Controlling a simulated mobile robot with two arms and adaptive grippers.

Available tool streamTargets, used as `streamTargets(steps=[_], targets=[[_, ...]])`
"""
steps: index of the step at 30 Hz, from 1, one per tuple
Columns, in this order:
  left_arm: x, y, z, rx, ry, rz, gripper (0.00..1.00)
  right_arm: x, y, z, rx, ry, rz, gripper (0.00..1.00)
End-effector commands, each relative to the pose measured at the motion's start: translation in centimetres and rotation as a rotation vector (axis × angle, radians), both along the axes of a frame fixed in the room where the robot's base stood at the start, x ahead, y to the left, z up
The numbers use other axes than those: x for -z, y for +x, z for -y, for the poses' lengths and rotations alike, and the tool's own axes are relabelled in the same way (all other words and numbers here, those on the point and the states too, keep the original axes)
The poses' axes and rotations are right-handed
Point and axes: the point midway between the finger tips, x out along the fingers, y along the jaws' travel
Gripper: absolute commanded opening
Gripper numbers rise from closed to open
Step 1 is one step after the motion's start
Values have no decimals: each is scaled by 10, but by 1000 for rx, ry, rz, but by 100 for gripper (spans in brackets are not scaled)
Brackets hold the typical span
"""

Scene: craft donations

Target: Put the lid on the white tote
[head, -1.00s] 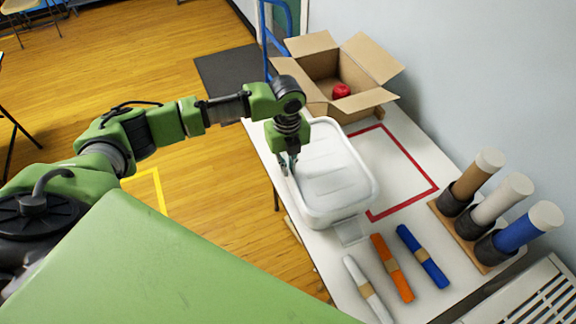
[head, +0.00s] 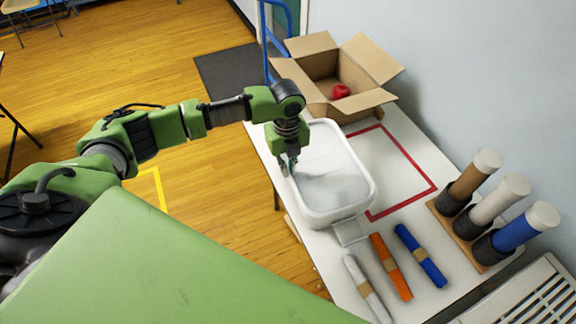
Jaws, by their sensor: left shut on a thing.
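The white tote (head: 312,213) stands on the white table, left of the red taped outline. The pale lid (head: 326,160) shows within the tote's rim outline from above, with a grey shaded patch on its near half. I cannot tell whether it is seated all round. My left gripper (head: 288,168) points down at the tote's left edge and is shut on what looks like the lid's edge; the fingertips are small and the contact is hard to make out. A clear flap (head: 350,231) sticks out at the tote's near end. My right gripper is not in view.
An open cardboard box (head: 325,75) with a red item (head: 341,91) stands behind the tote. White, orange (head: 391,266) and blue (head: 420,256) rolls lie in front. A rack with brown, white and blue rolls (head: 515,231) stands at right. The red-taped area (head: 395,170) is clear.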

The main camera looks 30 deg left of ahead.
Motion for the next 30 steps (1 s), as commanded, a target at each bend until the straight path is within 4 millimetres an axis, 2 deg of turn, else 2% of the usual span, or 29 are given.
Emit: streamTargets(steps=[8,9,11,23,26,30], targets=[[1,0,0,0,-1,1,0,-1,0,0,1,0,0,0],[1,0,0,1,-1,1,14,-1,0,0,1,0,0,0],[1,0,0,1,-1,1,26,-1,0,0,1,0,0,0],[-3,0,0,1,0,1,26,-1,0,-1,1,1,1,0],[-15,1,0,2,0,3,26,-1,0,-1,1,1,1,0],[-44,1,-1,1,0,5,26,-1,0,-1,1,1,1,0]])
